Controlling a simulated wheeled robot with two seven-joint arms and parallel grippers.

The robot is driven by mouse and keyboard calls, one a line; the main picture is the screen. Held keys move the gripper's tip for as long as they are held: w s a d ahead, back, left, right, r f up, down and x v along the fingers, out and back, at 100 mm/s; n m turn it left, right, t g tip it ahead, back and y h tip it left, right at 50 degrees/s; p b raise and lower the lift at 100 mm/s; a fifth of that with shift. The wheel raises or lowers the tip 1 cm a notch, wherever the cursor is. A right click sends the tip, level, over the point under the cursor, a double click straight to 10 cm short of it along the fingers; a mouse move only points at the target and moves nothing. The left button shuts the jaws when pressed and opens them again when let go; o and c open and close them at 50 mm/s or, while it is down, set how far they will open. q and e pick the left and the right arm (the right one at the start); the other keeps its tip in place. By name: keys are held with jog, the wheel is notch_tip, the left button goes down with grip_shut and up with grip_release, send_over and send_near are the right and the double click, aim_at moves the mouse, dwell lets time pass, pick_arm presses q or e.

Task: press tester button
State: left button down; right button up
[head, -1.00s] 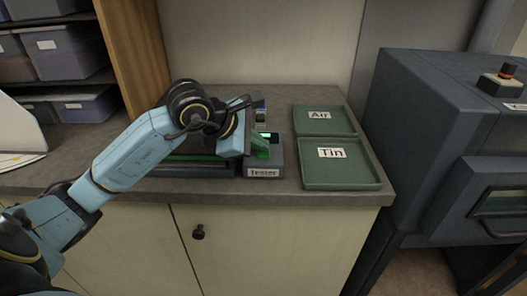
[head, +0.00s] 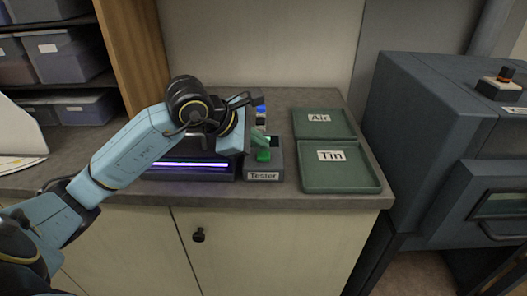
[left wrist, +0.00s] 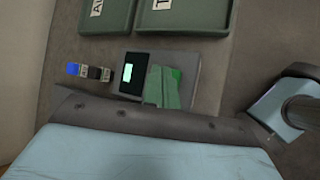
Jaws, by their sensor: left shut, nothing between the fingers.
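The tester (head: 276,165) is a dark grey box on the counter with a "Tester" label on its front. Its green button (head: 263,156) shows on top, just below my left gripper's fingertips. My left gripper (head: 262,143) is shut and empty, with green fingers above the tester; a small gap seems to lie between fingertips and button. In the left wrist view the tester (left wrist: 194,62) lies ahead, with a lit screen (left wrist: 127,73). The shut fingers (left wrist: 163,85) cover part of the tester and most of the button (left wrist: 176,75). My right gripper is not in view.
A dark unit with a glowing violet-white strip (head: 190,164) stands left of the tester. Small blue and dark pieces (head: 261,113) stand behind it. Green trays labelled "Air" (head: 345,133) and "Tin" (head: 365,180) lie to the right. A large dark machine (head: 425,120) stands at the far right.

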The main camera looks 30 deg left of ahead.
aim_at(259, 156)
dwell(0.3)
pick_arm(q)
jog(key=shift+r+p, duration=1.55)
jog(key=shift+r, duration=1.05)
jog(key=shift+f, duration=0.1)
